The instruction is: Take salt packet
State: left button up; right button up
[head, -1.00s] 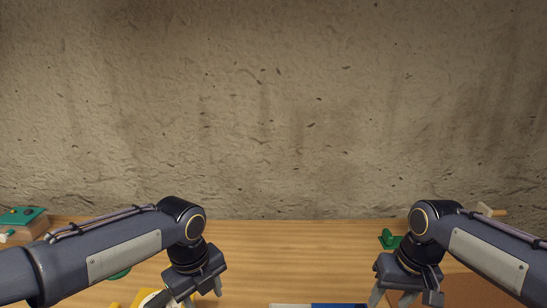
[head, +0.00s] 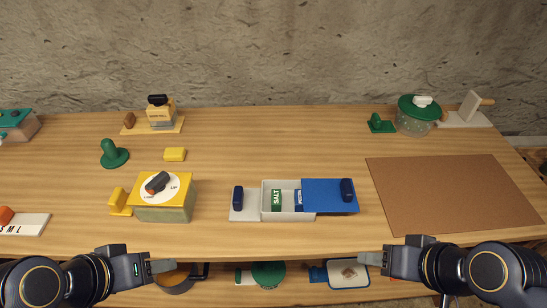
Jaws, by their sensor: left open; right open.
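The salt packet (head: 276,202) is green with white "SALT" lettering. It stands in the open part of a white box (head: 287,216) in the middle of the table. A blue-labelled packet (head: 298,197) is beside it, partly hidden by the box's blue sliding cover (head: 325,197), which lies over the right side. My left gripper (head: 161,266) is open and empty at the table's front edge, to the lower left of the box. My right gripper (head: 370,258) is open and empty at the front edge, to the lower right. Neither gripper touches the box.
A yellow-topped dial box (head: 180,188) stands left of the white box. A brown mat (head: 450,195) lies at right. A green-lidded jar (head: 416,118) stands behind the mat. A lower shelf below the front edge holds a green round thing (head: 268,274) and a tray (head: 340,274).

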aim_at(276, 204)
jog(key=l+u, duration=0.1)
jog(key=u, duration=0.35)
jog(key=l+u, duration=0.1)
jog(key=u, duration=0.4)
jog(key=l+u, duration=0.1)
jog(key=u, duration=0.35)
jog(key=l+u, duration=0.1)
jog(key=u, duration=0.4)
jog(key=k+u, duration=0.1)
jog(key=u, duration=0.35)
jog(key=k+l, duration=0.25)
jog(key=k+l+u, duration=0.1)
jog(key=k+l, duration=0.2)
jog(key=k, duration=0.15)
